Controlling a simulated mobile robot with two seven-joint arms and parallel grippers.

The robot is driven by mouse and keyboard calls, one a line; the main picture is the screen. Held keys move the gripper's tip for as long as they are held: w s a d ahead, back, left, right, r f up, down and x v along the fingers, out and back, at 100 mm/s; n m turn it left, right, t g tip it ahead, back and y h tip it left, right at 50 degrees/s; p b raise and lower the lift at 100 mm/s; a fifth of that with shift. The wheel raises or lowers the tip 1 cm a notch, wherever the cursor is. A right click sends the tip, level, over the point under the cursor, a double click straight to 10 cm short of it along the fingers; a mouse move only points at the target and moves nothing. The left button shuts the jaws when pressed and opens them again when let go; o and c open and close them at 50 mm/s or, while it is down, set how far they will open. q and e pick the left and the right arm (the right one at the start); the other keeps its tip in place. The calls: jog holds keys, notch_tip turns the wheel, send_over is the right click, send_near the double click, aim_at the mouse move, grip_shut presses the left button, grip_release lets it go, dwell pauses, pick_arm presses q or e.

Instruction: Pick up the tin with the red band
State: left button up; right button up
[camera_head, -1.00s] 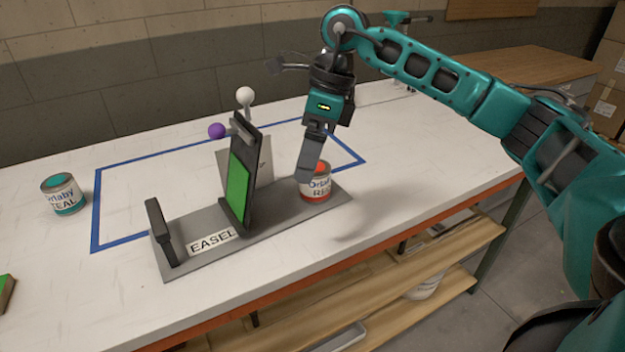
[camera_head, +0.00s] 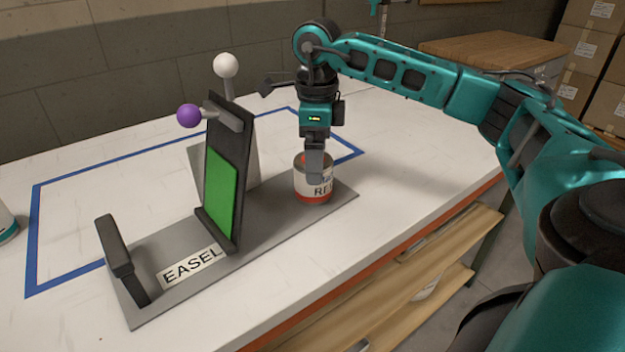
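The tin with the red band (camera_head: 309,187) stands upright on the right end of the grey easel base (camera_head: 262,216). It is a small white paint tin with red at the bottom and dark lettering that starts "RE". My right gripper (camera_head: 315,166) points straight down at the tin, and its finger covers part of the tin's top and front. Only the near finger shows clearly, so I cannot tell whether the fingers are open or closed on the tin. My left gripper is not in view.
The easel's dark upright with a green panel (camera_head: 221,195) stands left of the tin. A purple ball (camera_head: 189,116) and a white ball (camera_head: 226,66) rise behind it. Blue tape (camera_head: 62,280) outlines an area of the white table. A teal-banded tin (camera_head: 6,228) is cut off at left.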

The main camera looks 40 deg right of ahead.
aim_at(309, 195)
notch_tip(309, 195, down, 6)
jog(key=shift+w+r+b, duration=0.1)
jog(key=shift+w+b, duration=0.05)
jog(key=shift+b, duration=0.25)
jog(key=shift+a, duration=0.1)
jog(key=c, duration=1)
jog(key=shift+c, duration=0.3)
jog(key=shift+r, duration=0.1)
